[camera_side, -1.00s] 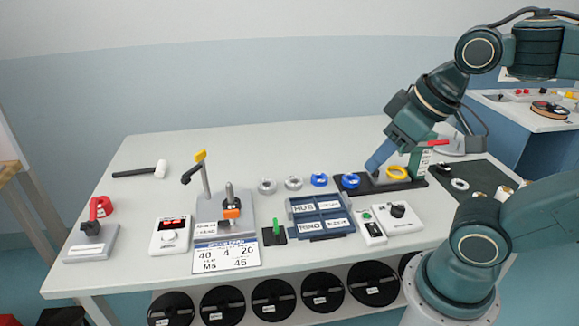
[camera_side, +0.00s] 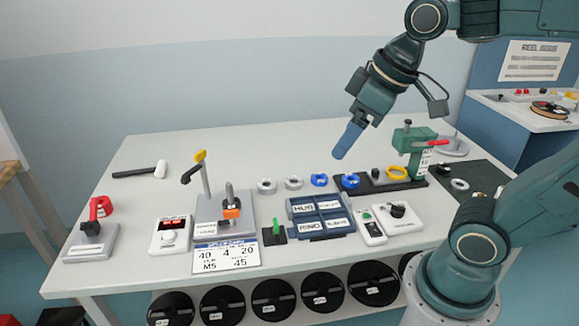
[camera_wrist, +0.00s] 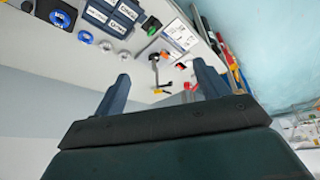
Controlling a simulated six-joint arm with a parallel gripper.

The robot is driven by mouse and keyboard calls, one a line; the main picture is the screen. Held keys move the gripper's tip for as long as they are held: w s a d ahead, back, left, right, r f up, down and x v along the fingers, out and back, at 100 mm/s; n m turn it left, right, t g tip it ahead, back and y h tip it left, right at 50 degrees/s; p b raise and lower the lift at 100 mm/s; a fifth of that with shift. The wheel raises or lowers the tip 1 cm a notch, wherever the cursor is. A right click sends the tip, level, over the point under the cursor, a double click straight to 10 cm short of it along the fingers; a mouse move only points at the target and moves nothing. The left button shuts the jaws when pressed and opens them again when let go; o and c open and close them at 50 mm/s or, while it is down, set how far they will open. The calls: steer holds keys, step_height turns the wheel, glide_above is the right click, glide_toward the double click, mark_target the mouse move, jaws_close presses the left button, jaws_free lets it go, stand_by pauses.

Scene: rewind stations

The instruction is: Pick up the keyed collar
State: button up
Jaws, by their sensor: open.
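Several ring-shaped parts stand in a row on the table: two grey rings (camera_side: 266,186) (camera_side: 293,183), a blue ring (camera_side: 319,180) and another blue ring (camera_side: 350,181). A yellow ring (camera_side: 397,173) sits on a black plate to their right. I cannot tell which one is the keyed collar; any key detail is too small. In the wrist view the grey rings (camera_wrist: 85,37) and a blue ring (camera_wrist: 62,18) are at the upper left. My gripper (camera_side: 341,154) is open and empty, above the table behind the row. Its two fingers (camera_wrist: 163,80) show apart in the wrist view.
A blue-grey labelled tray (camera_side: 319,207) lies in front of the rings. A post fixture (camera_side: 230,208) stands left of it. A green press with a red lever (camera_side: 409,145) stands at the right. A mallet (camera_side: 140,171) lies at the back left. The table's back middle is clear.

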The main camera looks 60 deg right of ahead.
steer(key=w+n+g, duration=0.1)
steer(key=w+n, duration=0.2)
steer(key=w, duration=0.7)
steer(key=n+g+y, duration=0.3)
steer(key=n+y, duration=0.1)
steer(key=n, duration=0.6)
glide_above(234, 197)
steer(key=d, duration=0.6)
step_height(234, 197, down, 19)
steer(key=shift+s+a+r, duration=0.2)
steer(key=shift+s, duration=0.05)
steer(key=shift+f, duration=0.1)
steer(key=shift+x, duration=4.25)
steer(key=shift+x, duration=2.55)
